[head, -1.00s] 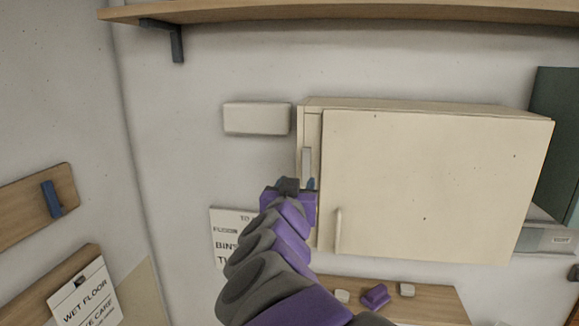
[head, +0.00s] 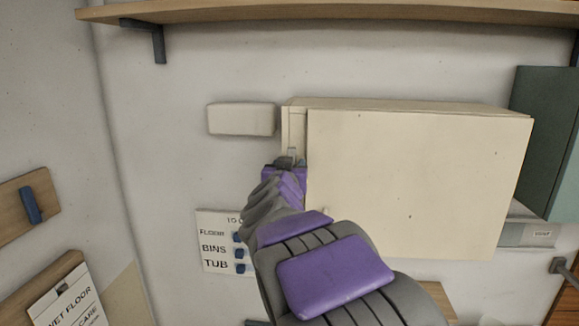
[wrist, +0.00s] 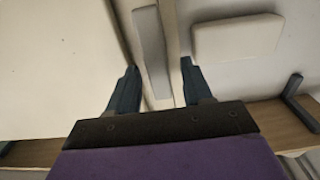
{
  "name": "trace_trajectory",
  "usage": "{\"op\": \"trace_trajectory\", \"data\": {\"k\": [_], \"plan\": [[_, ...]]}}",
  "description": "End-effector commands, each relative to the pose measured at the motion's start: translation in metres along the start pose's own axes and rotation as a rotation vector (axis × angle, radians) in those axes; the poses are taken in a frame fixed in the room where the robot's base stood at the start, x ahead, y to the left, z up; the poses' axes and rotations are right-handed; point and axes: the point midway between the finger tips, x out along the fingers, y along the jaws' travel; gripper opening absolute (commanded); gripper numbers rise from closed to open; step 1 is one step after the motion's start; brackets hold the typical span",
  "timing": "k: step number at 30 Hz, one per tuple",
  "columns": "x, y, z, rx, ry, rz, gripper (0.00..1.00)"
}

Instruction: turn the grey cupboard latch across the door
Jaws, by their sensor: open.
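The pale cream cupboard door (head: 420,175) is closed in the head view, and it also shows at the left of the wrist view (wrist: 55,60). The grey latch (wrist: 150,50) is a straight bar lying along the narrow frame strip beside the door. Only its end (head: 292,152) shows in the head view, above my gripper (head: 287,161). In the wrist view my gripper (wrist: 158,68) is open. Its fingers stand on either side of the latch, with a visible gap each side. In the head view my arm hides the door handle and the door's lower left.
A pale block (head: 241,119) is on the wall left of the cupboard. A sign with hooks (head: 218,242) hangs below it. A wooden shelf (head: 330,12) runs above. A dark green box (head: 545,135) stands right of the cupboard.

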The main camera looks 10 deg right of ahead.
Motion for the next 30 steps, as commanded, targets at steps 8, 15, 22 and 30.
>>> {"op": "trace_trajectory", "data": {"k": [8, 15, 22, 30], "plan": [[0.0001, 0.0001, -0.0004, 0.0, 0.001, 0.0, 0.44], [0.0001, 0.0, -0.0005, 0.0, 0.001, 0.0, 0.21], [0.0002, -0.0002, -0.0006, 0.0, 0.001, 0.0, 0.0], [0.0003, -0.0001, -0.0008, 0.015, 0.001, 0.0, 0.0]]}}
